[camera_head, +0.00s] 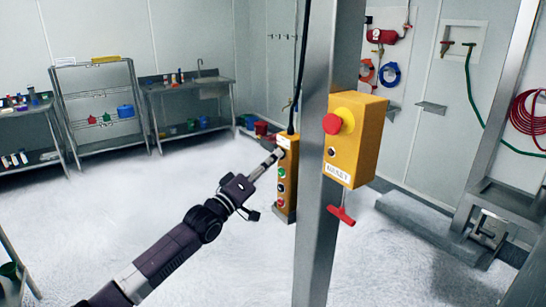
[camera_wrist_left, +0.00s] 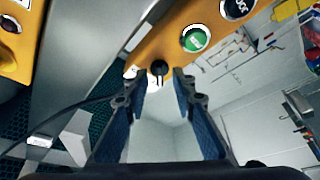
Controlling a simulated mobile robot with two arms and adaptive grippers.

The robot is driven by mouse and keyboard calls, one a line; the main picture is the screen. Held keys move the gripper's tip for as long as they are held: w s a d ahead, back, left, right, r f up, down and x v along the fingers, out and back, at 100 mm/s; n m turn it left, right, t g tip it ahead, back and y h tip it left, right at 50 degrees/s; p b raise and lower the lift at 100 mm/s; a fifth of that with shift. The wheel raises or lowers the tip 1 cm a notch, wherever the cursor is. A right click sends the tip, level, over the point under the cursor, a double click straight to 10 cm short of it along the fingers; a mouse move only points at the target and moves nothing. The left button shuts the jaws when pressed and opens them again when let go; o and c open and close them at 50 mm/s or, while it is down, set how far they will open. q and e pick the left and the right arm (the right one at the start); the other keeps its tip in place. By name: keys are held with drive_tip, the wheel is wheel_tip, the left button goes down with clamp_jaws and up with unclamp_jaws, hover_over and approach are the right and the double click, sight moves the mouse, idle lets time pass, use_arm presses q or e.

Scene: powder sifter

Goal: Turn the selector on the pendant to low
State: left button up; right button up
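The yellow pendant (camera_head: 288,190) hangs by a black cable beside the steel post, with a column of buttons on its face. Its black selector knob (camera_wrist_left: 158,69) shows in the left wrist view near one end of the pendant, in line with a green button (camera_wrist_left: 194,39). My left gripper (camera_head: 276,156) reaches the upper part of the pendant. In the left wrist view my left gripper (camera_wrist_left: 158,80) is open, its fingertips on either side of the selector with gaps visible. The selector's markings are too small to read. My right gripper is out of view.
The steel post (camera_head: 318,160) stands just right of the pendant. It carries a yellow box (camera_head: 365,140) with a red button (camera_head: 332,124) and a red handle (camera_head: 342,215) below. Steel tables (camera_head: 190,88) stand along the back wall.

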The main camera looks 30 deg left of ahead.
use_arm(q)
drive_tip(key=shift+w, duration=0.35)
clamp_jaws()
drive_tip(key=m+g+h+b, duration=0.1)
drive_tip(key=m+h+b, duration=0.1)
drive_tip(key=m, duration=0.6)
drive_tip(key=m+g+h+b, duration=0.2)
drive_tip(key=m+h, duration=0.3)
drive_tip(key=m, duration=0.3)
drive_tip(key=m+g+h+b, duration=0.1)
drive_tip(key=m+h+b, duration=0.3)
drive_tip(key=m, duration=0.5)
drive_tip(key=shift+w+a+g, duration=0.15)
drive_tip(key=shift+a+g, duration=0.15)
drive_tip(key=shift+a, duration=0.1)
drive_tip(key=shift+m, duration=0.3)
